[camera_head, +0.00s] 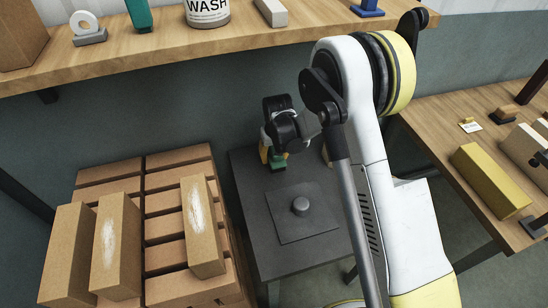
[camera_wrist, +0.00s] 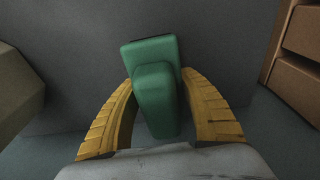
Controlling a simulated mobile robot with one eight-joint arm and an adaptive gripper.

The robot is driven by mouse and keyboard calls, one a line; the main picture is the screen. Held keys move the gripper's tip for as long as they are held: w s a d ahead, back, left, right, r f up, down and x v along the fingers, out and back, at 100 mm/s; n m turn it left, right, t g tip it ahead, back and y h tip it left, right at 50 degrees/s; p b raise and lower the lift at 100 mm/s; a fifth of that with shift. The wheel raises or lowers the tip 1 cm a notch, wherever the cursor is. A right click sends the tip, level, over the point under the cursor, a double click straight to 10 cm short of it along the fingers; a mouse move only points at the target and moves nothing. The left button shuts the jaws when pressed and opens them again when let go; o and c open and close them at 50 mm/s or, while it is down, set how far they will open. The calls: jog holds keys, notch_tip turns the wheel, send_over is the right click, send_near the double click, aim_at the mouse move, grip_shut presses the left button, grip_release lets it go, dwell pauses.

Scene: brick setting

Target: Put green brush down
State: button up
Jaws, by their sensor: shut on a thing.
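The green brush (camera_wrist: 158,105) is between the two yellow fingers of my gripper (camera_wrist: 160,80) in the wrist view. The fingers touch its sides. In the head view, the brush (camera_head: 277,162) shows as a small green patch below my gripper (camera_head: 272,155), at the back left of a dark grey table (camera_head: 262,205). My arm and wrist hide part of this area. I cannot tell whether the brush touches the tabletop.
A square plate with a round knob (camera_head: 300,206) lies on the dark table. Stacked bricks (camera_head: 120,245) stand close on the left. A wooden shelf (camera_head: 110,50) runs behind, with a WASH bucket (camera_head: 207,12). A wooden bench (camera_head: 450,120) with a yellow block (camera_head: 490,180) is on the right.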

jog(key=shift+f, duration=0.25)
jog(key=o, duration=1.3)
jog(key=shift+o, duration=0.2)
jog(key=shift+r, duration=0.2)
jog(key=r+p, duration=0.1)
jog(key=r, duration=0.3)
jog(key=s+r+p, duration=0.1)
jog(key=r, duration=0.3)
jog(key=r+p, duration=0.2)
jog(key=r, duration=0.2)
jog(key=shift+s+d, duration=0.25)
jog(key=shift+s, duration=0.1)
